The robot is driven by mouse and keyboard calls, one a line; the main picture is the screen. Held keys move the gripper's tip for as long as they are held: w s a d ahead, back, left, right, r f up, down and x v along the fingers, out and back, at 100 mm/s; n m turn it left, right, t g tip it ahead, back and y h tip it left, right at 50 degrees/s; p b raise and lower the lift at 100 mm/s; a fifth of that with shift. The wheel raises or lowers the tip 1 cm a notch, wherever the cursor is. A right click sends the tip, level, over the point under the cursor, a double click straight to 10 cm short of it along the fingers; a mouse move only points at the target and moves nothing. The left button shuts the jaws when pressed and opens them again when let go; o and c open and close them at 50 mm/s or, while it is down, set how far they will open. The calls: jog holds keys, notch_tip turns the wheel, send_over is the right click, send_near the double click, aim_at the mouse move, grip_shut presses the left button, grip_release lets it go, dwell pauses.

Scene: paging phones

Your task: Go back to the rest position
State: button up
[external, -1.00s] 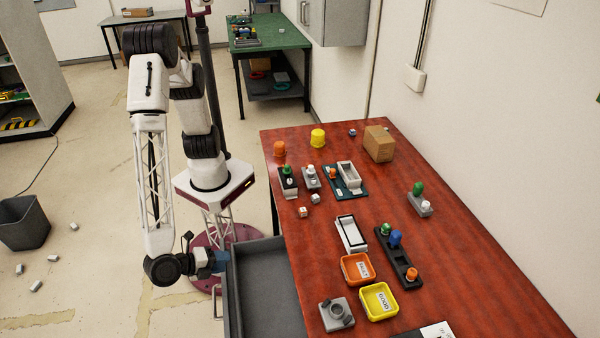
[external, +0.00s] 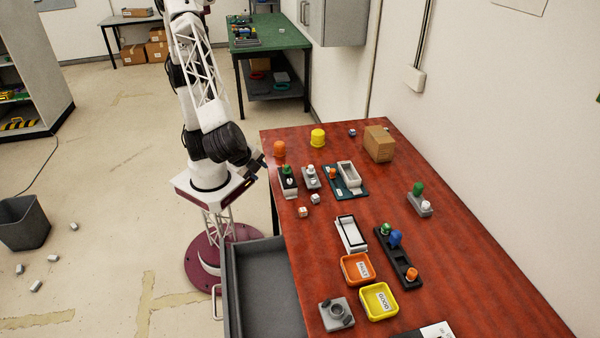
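My gripper (external: 261,164) is at the left edge of the red-brown table (external: 460,270), close to the orange cap (external: 279,148) and the small grey holder (external: 288,190) in the picture. It is small and dark here, and I cannot see whether its fingers are open or shut. No held object can be made out. My arm is folded above its base, with the upper link rising out of the top of the picture.
On the table are a yellow cap (external: 318,137), a cardboard box (external: 379,143), an orange tray (external: 356,268), a yellow tray (external: 379,300) and a dark holder (external: 404,262) with coloured pieces. A grey open drawer (external: 265,290) juts from the table's left side.

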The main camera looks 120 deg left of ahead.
jog(key=s+a+r+n+t+h, duration=0.1)
jog(key=s+a+r+h, duration=0.1)
jog(key=s+a+r, duration=0.4)
jog(key=s+a+r+n+t+h, duration=0.1)
jog(key=s+a+r+t+h, duration=0.15)
jog(key=s+a, duration=0.55)
jog(key=s+a+r+n+t+h, duration=0.1)
jog(key=s+a+r+h, duration=0.1)
jog(key=s+a+r, duration=0.55)
notch_tip(320, 180, down, 12)
jog(key=d+g, duration=0.2)
jog(key=g, duration=0.1)
jog(key=shift+w+d, duration=0.15)
jog(key=shift+d, duration=0.05)
